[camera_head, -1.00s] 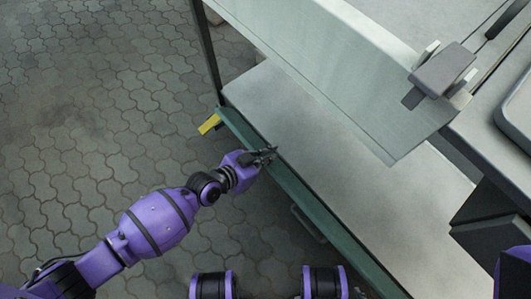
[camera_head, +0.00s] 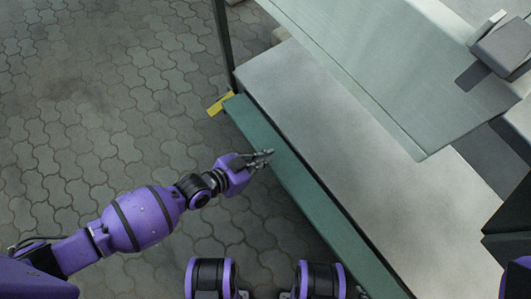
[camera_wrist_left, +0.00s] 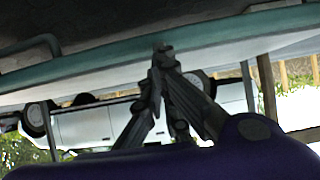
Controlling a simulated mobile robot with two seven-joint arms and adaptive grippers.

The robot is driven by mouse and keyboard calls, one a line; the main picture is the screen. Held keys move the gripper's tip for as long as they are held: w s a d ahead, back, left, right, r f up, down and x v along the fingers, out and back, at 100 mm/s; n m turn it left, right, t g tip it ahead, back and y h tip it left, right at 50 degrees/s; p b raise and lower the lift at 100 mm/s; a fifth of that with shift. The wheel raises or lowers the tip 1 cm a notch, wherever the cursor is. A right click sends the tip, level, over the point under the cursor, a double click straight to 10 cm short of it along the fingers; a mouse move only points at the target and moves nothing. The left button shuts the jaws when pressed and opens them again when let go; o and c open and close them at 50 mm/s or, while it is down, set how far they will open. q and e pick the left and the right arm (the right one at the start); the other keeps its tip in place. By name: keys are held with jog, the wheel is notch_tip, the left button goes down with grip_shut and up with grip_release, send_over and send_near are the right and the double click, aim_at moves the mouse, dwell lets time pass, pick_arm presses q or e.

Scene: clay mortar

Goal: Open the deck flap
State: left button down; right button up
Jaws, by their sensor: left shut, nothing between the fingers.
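The deck flap looks to be the long green board (camera_head: 300,187) along the near edge of the grey deck (camera_head: 330,120). In the head view its broad green face shows, running from upper left to lower right. My left gripper (camera_head: 267,155) is shut and empty, its fingertips over or against this board's upper part; I cannot tell if they touch. In the left wrist view the closed fingertips (camera_wrist_left: 162,50) point at a green edge (camera_wrist_left: 200,35) with a dark bar handle (camera_wrist_left: 40,42). My right gripper is not in view.
A yellow piece (camera_head: 221,102) sits at the board's upper left end, beside a dark post (camera_head: 222,40). A pale raised panel (camera_head: 400,75) stands above the deck. Paved ground (camera_head: 100,90) on the left is clear. A white vehicle (camera_wrist_left: 95,125) shows in the wrist view.

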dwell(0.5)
pick_arm(q)
notch_tip(320, 180, up, 5)
jog(key=p, duration=0.4)
jog(key=s+a+f, duration=0.3)
jog(key=s+a, duration=0.2)
jog(key=a, duration=0.2)
jog(key=shift+s+a, duration=0.2)
jog(key=shift+s, duration=0.2)
